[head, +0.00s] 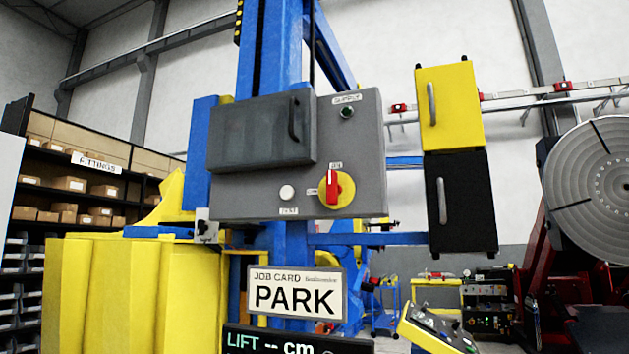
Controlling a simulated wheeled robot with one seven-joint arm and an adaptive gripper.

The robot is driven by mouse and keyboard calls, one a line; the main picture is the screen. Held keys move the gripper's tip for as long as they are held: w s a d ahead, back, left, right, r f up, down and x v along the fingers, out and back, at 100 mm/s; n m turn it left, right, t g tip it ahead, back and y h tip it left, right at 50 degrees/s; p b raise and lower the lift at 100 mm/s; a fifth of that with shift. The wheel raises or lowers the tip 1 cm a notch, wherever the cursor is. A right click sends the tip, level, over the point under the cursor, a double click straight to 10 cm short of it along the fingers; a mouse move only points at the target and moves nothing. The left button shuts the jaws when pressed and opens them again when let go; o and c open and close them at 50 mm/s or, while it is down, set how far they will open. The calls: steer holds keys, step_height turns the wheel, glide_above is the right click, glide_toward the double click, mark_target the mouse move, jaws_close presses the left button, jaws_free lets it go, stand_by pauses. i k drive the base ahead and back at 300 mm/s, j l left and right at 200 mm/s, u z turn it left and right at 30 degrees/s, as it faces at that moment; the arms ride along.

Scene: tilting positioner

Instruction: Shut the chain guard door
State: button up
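No label in the head view reads chain guard, so I cannot tell for sure which door it is. A yellow door (450,110) with a grey upright handle is at the upper right. A black door (463,203) with a similar handle is directly below it. A dark grey door (258,131) with a black handle is on the front of the grey control box (350,120); it stands out from the box face. I cannot tell whether the yellow and black doors are fully shut. My gripper is not in view.
The control box has a red and yellow rotary switch (338,188) and hangs on a blue column (268,60). A job card reading PARK (297,292) is below. Yellow ribbed panels (130,295) stand at lower left. A round slotted plate (600,185) is at right.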

mark_target(191, 316)
steer(key=j+u, duration=0.2)
steer(key=j, duration=1.35)
steer(key=i+j+u, duration=0.1)
steer(key=i+j, duration=0.25)
steer(key=i+j+u, duration=0.1)
steer(key=i+j, duration=0.2)
steer(key=i, duration=0.25)
steer(key=i+l+u, duration=0.1)
steer(key=i, duration=0.55)
